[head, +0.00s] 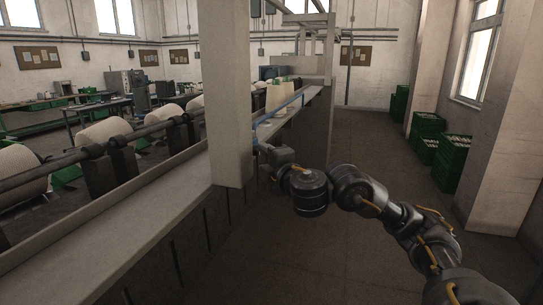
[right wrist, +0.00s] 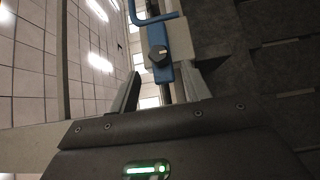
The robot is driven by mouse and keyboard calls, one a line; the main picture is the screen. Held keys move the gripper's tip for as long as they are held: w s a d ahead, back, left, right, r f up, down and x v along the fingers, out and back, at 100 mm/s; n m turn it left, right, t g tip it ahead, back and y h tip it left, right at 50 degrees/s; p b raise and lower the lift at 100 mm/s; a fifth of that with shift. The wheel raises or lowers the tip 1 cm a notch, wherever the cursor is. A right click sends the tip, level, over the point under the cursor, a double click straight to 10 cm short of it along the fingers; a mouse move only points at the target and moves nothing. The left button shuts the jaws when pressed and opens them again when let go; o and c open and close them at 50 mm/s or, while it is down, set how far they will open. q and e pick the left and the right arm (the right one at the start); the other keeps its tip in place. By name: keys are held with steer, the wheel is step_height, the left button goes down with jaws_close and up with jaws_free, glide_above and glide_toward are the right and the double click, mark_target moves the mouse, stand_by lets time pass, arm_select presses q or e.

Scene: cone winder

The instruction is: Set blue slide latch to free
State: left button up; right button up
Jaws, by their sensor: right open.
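My right gripper (right wrist: 160,90) is open, with one finger on each side of the lower blue bar. I cannot tell whether either finger touches it. In the head view my right gripper (head: 262,152) is beside the machine's edge, just right of the pale pillar. My left gripper is not in view.
A pale pillar (head: 229,90) rises from the long machine ledge (head: 120,205), left of my right gripper. Large white yarn packages (head: 104,130) line the machine. Green crates (head: 452,155) stand along the right wall. The floor (head: 375,150) between is mostly clear.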

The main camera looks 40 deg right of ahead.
arm_select(q)
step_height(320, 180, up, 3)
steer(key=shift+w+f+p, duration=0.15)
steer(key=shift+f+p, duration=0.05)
steer(key=shift+p, duration=0.6)
arm_select(e)
steer(key=s, duration=0.4)
steer(key=shift+s+a, duration=0.1)
steer(key=shift+a, duration=0.25)
